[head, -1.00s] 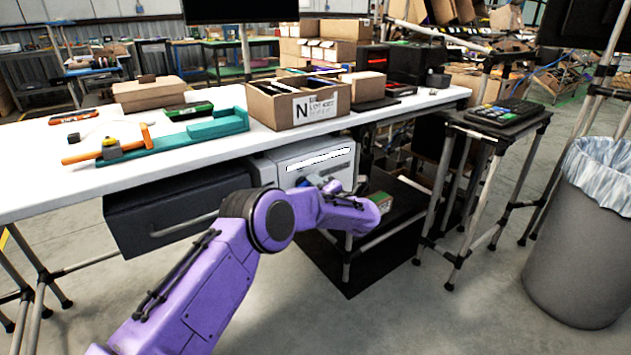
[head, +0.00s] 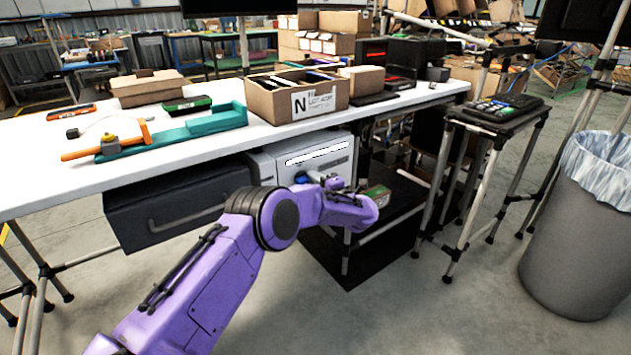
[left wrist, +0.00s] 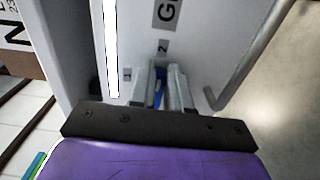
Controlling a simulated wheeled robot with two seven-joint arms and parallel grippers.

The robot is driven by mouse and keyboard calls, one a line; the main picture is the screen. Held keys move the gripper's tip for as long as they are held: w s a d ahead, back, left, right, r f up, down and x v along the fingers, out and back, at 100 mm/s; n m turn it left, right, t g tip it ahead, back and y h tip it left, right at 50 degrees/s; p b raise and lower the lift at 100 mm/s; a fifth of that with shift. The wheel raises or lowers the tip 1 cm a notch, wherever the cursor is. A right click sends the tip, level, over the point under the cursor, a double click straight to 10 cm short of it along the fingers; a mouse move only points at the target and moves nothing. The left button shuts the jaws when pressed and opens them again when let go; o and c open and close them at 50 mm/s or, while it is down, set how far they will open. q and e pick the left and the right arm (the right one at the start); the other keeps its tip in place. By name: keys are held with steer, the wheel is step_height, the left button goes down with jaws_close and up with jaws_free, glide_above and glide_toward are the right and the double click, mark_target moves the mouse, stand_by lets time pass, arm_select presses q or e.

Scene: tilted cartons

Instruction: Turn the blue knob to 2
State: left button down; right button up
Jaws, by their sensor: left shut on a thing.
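The blue knob (head: 302,178) is on the front of a light grey box (head: 320,152) under the white table. In the left wrist view a strip of the knob (left wrist: 158,96) shows between the two metal fingers. My left gripper (left wrist: 160,84) is shut on the knob, and its fingers hide most of it. A label "2" (left wrist: 163,47) is on the panel just beyond the fingertips, and a label "1" (left wrist: 127,74) is to their left. The knob's exact pointing direction cannot be told. My right gripper is not in view.
A dark drawer unit (head: 170,205) with a bar handle hangs left of the grey box. In the left wrist view a grey handle bar (left wrist: 245,65) runs right of the fingers. A low dark shelf (head: 400,205) is to the right. The table (head: 60,185) is above.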

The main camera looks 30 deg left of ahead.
arm_select(q)
steer(key=shift+a+f, duration=0.1)
steer(key=c, duration=1.1)
jaws_free()
steer(key=shift+s, duration=0.1)
steer(key=shift+d, duration=0.25)
steer(key=p+v, duration=0.1)
steer(key=v, duration=0.9)
steer(key=shift+s, duration=0.1)
